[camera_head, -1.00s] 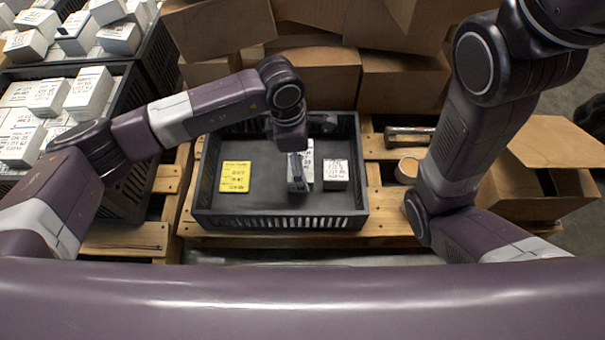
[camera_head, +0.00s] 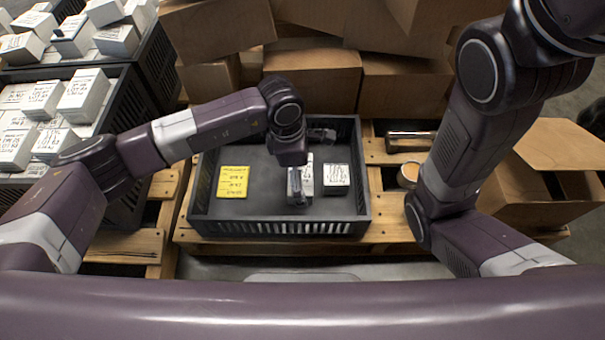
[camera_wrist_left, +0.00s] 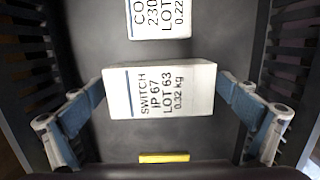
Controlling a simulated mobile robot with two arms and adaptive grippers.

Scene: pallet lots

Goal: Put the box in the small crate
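The small crate (camera_head: 215,222) is a dark, low, open crate on a wooden pallet. Inside it, a white box with black print stands under my left gripper (camera_head: 300,181); its visible side shows in the head view (camera_head: 309,170). In the left wrist view the box (camera_wrist_left: 170,88) reads "SWITCH IP 67 LOT 63", and both fingertips of the gripper (camera_wrist_left: 160,90) meet its opposite sides. Whether its underside touches the crate floor is hidden. My right gripper is out of view.
A second white box (camera_head: 336,178) stands close to the right, and a yellow card (camera_head: 233,181) lies at the left in the crate. Larger crates (camera_head: 128,120) full of white boxes stand left. Cardboard boxes (camera_head: 312,75) are stacked behind. A tape roll (camera_head: 408,173) lies right.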

